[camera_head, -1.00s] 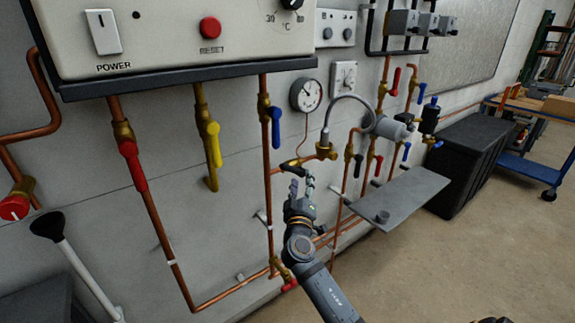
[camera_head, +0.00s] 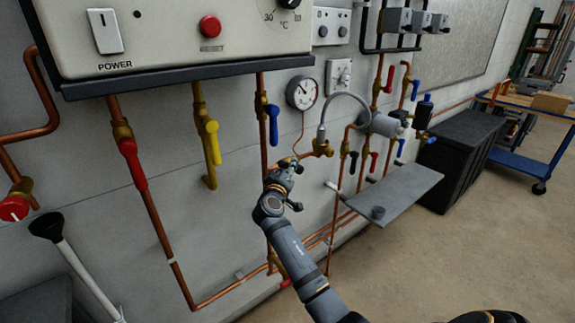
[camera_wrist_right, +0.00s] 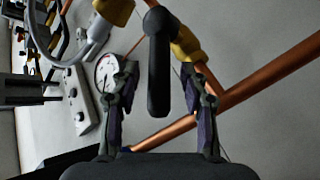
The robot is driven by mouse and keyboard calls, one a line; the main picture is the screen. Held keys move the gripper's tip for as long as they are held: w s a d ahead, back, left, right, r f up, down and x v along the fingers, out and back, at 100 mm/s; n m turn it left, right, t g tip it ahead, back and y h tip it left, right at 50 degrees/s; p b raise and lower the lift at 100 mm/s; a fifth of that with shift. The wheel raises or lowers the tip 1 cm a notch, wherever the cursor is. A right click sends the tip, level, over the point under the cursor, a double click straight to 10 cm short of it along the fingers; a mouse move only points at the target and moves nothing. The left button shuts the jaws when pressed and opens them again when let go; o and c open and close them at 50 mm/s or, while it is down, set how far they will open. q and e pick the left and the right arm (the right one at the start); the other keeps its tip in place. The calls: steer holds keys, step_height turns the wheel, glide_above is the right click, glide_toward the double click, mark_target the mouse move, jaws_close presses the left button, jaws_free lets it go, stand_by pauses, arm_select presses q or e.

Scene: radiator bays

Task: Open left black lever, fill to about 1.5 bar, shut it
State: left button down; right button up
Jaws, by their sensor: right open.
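My right gripper (camera_head: 284,168) is at the brass valve left of the hose, hiding most of the left black lever in the head view. In the right wrist view, the black lever (camera_wrist_right: 158,75) extends between the two open fingers of the right gripper (camera_wrist_right: 160,80), with a gap on each side. It juts crosswise from the brass valve body (camera_wrist_right: 186,42). The round white gauge (camera_head: 302,92) hangs above the valve. It also shows in the right wrist view (camera_wrist_right: 104,74), but its reading is too small to tell. My left gripper is out of view.
A grey flexible hose (camera_head: 345,97) arches right of the gauge. Another black lever (camera_head: 353,162), red and blue levers, and a grey shelf (camera_head: 400,192) lie to the right. A blue-handled valve (camera_head: 273,124) is just above left. Open floor lies to the lower right.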

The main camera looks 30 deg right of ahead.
steer(key=shift+w+d, duration=0.25)
steer(key=shift+d, duration=0.05)
jaws_close()
stand_by(0.3)
